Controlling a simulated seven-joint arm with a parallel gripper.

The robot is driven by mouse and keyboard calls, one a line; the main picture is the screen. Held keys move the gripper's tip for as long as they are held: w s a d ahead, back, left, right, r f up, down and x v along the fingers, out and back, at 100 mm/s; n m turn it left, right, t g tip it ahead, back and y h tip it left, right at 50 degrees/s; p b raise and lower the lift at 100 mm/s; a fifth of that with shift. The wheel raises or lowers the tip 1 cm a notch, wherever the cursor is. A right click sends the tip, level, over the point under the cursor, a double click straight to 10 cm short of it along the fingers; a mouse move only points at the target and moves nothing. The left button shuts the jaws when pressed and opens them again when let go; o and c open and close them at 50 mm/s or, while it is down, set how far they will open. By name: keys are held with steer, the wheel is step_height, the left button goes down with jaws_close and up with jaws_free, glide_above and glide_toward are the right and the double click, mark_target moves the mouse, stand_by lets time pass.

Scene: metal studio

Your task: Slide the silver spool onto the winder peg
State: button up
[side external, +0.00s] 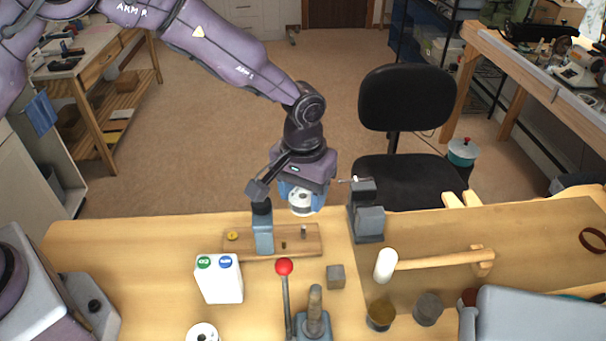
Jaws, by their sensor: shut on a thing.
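My gripper (302,205) points down over the far edge of the bench. Its blue fingers are shut on the silver spool (301,197), a pale, short cylinder with a dark centre, held in the air. A grey machine (368,222), which looks like the winder, stands to the right of the gripper. A thin peg (346,180) with a bright tip sticks out from its upper part toward the left. The spool is apart from this peg, to its left and lower in the picture. The exact depth between them cannot be told.
A wooden board (300,247) below the gripper carries a blue-grey post (263,232), small pegs and a yellow piece (232,236). Nearby are a white box (219,279), a red-knobbed lever (284,267), a small grey cube (336,277) and a mallet (385,265).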

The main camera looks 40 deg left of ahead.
mark_target(303, 225)
steer(key=shift+f, duration=2.25)
steer(key=shift+f, duration=2.15)
steer(key=o, duration=1)
step_height(303, 225, up, 14)
steer(key=shift+f, duration=0.1)
